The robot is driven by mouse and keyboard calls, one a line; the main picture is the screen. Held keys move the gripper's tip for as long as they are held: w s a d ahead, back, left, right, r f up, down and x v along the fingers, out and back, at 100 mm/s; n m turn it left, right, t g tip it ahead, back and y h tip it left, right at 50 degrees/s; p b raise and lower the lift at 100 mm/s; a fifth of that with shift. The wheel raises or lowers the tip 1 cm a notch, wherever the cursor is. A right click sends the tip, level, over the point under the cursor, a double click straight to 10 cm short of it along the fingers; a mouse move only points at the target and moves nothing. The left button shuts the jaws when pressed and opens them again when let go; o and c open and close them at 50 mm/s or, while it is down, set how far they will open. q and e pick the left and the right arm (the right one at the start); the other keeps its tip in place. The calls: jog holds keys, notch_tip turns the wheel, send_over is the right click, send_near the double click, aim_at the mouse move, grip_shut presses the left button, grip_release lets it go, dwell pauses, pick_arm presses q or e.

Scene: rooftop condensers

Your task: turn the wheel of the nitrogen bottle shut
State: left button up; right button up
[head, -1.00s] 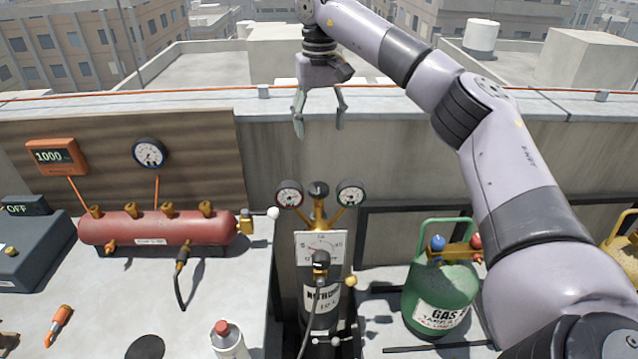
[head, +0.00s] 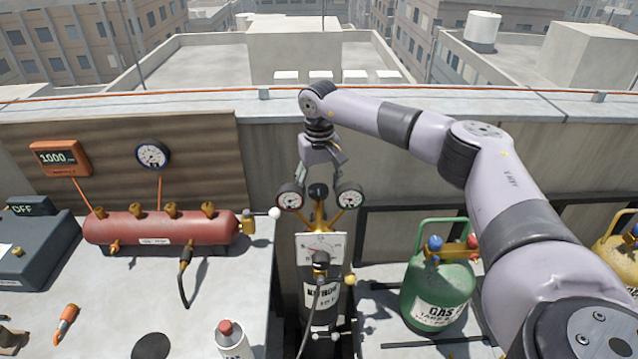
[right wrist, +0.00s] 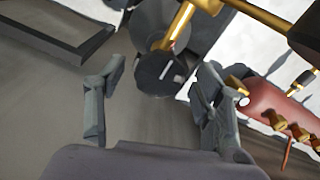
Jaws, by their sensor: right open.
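The nitrogen bottle (head: 320,293) stands upright in a gap beside the worktop, with a gauge plate and brass fittings above it. Its dark wheel (head: 318,191) sits on top between two round gauges. In the right wrist view the wheel (right wrist: 160,73) is a dark disc with a pale mark, seen between and beyond my fingertips. My right gripper (head: 322,176) is open and empty, just above the wheel, with its fingers pointing down at it. I see no clear contact with the wheel. My left gripper is not in view.
A red manifold (head: 160,228) with brass valves lies on the worktop at left. A green gas bottle (head: 438,283) stands at right below my right arm. The parapet wall (head: 420,160) runs behind. A hose (head: 308,325) hangs in front of the nitrogen bottle.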

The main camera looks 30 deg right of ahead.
jog(key=shift+c, duration=0.3)
jog(key=c, duration=1.1)
